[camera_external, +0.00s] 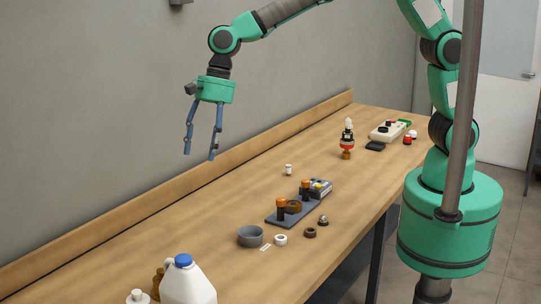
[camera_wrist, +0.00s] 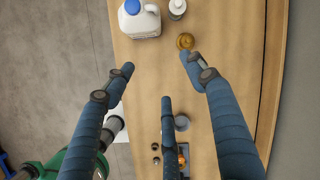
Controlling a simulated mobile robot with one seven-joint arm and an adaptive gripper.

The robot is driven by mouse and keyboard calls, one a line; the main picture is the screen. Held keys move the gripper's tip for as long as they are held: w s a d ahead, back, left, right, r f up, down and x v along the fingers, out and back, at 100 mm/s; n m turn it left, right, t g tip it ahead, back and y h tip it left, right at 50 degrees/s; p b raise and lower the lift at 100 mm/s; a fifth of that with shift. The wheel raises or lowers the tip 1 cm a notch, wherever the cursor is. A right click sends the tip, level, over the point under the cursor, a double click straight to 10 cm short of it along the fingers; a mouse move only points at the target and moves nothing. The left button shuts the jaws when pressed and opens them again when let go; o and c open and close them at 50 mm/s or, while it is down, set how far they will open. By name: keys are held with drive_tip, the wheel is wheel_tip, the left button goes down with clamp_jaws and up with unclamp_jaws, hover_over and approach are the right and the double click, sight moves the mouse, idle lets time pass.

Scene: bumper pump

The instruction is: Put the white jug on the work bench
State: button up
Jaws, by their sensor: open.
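The white jug (camera_external: 188,283) has a blue cap and stands upright at the near left end of the wooden work bench (camera_external: 225,210). Its lower part is cut off by the frame edge in the external view. In the wrist view the jug (camera_wrist: 139,20) is at the top, partly cut off. My gripper (camera_external: 200,155) is open and empty, raised above the back side of the bench, pointing down and well apart from the jug. Its dark blue fingers (camera_wrist: 166,90) are spread in the wrist view, with bare bench between them and the jug.
A white bottle (camera_external: 138,297) and an amber bottle (camera_external: 157,282) stand close beside the jug. A grey bowl (camera_external: 250,236), small rings and a dark tray (camera_external: 292,213) of parts sit mid-bench. A wall runs behind.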

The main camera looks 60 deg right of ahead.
drive_tip(key=s+d+r+n+t, duration=0.15)
drive_tip(key=d+r, duration=0.35)
drive_tip(key=d, duration=0.6)
drive_tip(key=s+d+r+n+t+h, duration=0.15)
drive_tip(key=d+r, duration=0.25)
drive_tip(key=d, duration=0.7)
drive_tip(key=s+d+r+n+y, duration=0.15)
drive_tip(key=d+r, duration=0.35)
drive_tip(key=d, duration=0.6)
drive_tip(key=s+d+f+n+t+h, duration=0.1)
drive_tip(key=s+d+n+h, duration=0.1)
drive_tip(key=s+d, duration=0.7)
drive_tip(key=s+d+f+n+t+h, duration=0.1)
drive_tip(key=s+d+n, duration=0.3)
drive_tip(key=s+d, duration=0.5)
drive_tip(key=d+h, duration=0.1)
drive_tip(key=d, duration=0.4)
drive_tip(key=shift+d+t, duration=0.3)
drive_tip(key=shift+d, duration=0.05)
drive_tip(key=shift+s+f, duration=0.1)
drive_tip(key=shift+f, duration=0.05)
wheel_tip(320, 180, down, 14)
drive_tip(key=b, duration=1.4)
drive_tip(key=shift+f+b, duration=0.15)
drive_tip(key=shift+b, duration=0.15)
